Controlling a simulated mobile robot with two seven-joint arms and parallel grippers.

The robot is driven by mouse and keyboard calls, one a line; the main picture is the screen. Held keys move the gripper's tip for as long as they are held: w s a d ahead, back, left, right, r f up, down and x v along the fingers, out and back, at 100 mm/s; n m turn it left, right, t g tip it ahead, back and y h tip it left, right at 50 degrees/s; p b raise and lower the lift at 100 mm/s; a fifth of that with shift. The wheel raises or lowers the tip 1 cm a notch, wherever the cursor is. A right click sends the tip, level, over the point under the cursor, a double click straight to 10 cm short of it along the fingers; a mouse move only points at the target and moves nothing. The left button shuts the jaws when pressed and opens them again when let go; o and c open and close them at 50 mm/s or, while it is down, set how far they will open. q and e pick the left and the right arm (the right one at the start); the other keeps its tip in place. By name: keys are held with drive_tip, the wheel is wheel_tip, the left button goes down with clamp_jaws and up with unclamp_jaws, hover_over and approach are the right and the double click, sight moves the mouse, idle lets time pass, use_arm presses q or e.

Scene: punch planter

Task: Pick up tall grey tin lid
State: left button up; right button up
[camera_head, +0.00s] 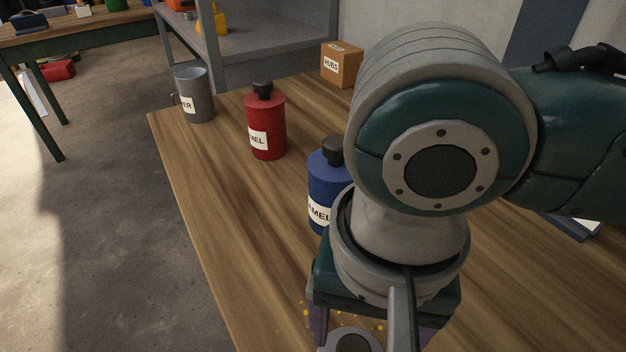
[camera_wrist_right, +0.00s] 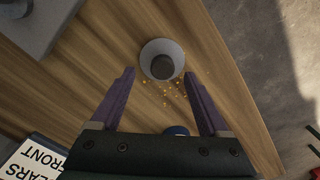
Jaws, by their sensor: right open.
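In the right wrist view, a round grey tin (camera_wrist_right: 149,50) stands on the wooden bench, seen almost from above. A dark round lid (camera_wrist_right: 163,67) shows on its top. My right gripper (camera_wrist_right: 159,74) is open, its two purple fingers apart with the tin and lid between and just ahead of the tips. Nothing is gripped. In the head view my right arm covers much of this area, and I cannot clearly make out the tin there. My left gripper is not in view.
A blue tin (camera_head: 323,190) stands beside my right arm. A red tin (camera_head: 266,130), a grey mug (camera_head: 195,97) and a cardboard box (camera_head: 341,66) stand farther back. Yellow specks (camera_wrist_right: 173,92) lie near the grey tin. The bench's left side is mostly clear.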

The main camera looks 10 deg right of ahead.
sight(354, 350)
drive_tip(key=f+b, duration=0.1)
drive_tip(key=f, duration=0.1)
drive_tip(key=f+b, duration=0.1)
drive_tip(key=f, duration=0.1)
drive_tip(key=shift+w+a+f, duration=0.1)
drive_tip(key=shift+w+f, duration=0.05)
drive_tip(key=shift+w, duration=0.05)
drive_tip(key=shift+f, duration=0.3)
clamp_jaws()
